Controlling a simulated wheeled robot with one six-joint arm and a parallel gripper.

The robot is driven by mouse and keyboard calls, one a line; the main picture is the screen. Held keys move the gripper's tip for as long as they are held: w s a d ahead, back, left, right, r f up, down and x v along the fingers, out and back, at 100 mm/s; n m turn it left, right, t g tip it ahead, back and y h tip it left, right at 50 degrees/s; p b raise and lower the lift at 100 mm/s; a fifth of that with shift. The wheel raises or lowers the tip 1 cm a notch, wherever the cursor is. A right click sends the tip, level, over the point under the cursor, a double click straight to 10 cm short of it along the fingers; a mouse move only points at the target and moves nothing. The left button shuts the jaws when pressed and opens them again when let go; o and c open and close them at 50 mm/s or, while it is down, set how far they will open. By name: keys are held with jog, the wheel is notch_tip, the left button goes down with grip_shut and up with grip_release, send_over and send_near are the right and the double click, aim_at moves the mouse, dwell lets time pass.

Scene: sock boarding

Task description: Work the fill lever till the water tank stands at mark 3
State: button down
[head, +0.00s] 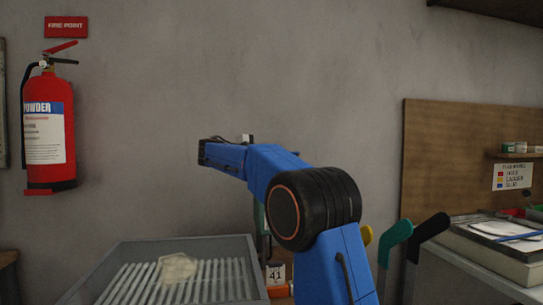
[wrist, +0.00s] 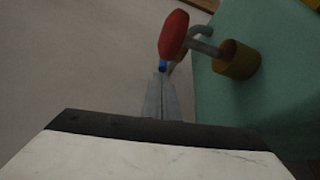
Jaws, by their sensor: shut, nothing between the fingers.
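In the wrist view, a red oval knob (wrist: 173,36) shows just beyond my fingertips, near a bent grey rod (wrist: 205,48) that meets a brass-coloured cylinder (wrist: 236,62) on a green body (wrist: 275,95). These look like the fill lever and its machine, but I cannot be sure. My gripper (wrist: 161,76) is shut and empty, pointing toward the knob; I cannot tell whether it touches. A small blue bit shows at the fingertips. In the head view my gripper cannot be made out. No water level or mark 3 can be seen.
In the head view, a grey slatted tray (head: 240,246) with a pale lump (head: 177,268) lies at lower left. A "41" label (head: 275,274) is beside my arm. Green (head: 397,236) and black (head: 430,229) paddle shapes stand at right, near a cabinet. A fire extinguisher (head: 47,130) hangs left.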

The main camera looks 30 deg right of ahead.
jog(key=shift+s+a+n+t, duration=0.1)
jog(key=shift+s+n+t, duration=0.5)
jog(key=shift+s+t, duration=0.15)
jog(key=shift+s+a, duration=0.1)
jog(key=shift+s, duration=0.35)
jog(key=shift+a, duration=0.1)
